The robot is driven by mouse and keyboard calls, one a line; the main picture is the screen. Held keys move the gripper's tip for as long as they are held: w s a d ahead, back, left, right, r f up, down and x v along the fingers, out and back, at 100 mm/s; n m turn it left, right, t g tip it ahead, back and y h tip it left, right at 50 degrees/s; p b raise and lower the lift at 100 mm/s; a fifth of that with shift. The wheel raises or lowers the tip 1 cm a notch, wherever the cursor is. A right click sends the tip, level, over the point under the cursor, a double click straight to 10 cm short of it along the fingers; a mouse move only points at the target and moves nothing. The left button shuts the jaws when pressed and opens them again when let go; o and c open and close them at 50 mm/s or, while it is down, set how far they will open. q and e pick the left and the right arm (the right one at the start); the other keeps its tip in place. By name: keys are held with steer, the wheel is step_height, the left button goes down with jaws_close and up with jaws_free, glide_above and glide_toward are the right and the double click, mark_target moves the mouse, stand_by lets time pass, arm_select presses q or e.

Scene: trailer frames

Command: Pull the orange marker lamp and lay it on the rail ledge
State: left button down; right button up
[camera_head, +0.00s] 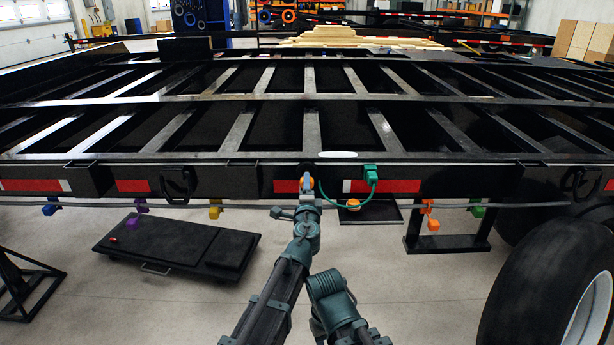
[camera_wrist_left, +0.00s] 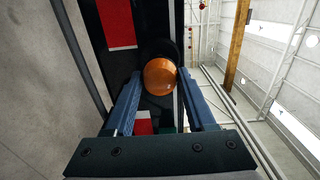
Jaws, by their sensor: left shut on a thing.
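The orange marker lamp (camera_wrist_left: 160,77) is a round amber lens between the two blue fingers of my left gripper (camera_wrist_left: 164,88). A dark round shape shows right behind the lamp; I cannot tell whether they touch. In the head view my left gripper (camera_head: 307,183) is at the face of the black trailer rail, beside a red reflective strip, and mostly hides the lamp. The rail ledge (camera_head: 430,159) runs along the top of that rail, with a white oval patch (camera_head: 337,154) just right of the gripper. My right arm shows low in the head view, but its gripper is not visible.
A green connector (camera_head: 370,172) with a looped cable hangs on the rail to the right. A grey cable with coloured clips runs below the rail. A black creeper (camera_head: 180,248) lies on the floor at left, and a large tire (camera_head: 550,285) stands at right.

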arm_select(q)
steer(key=shift+s, duration=0.65)
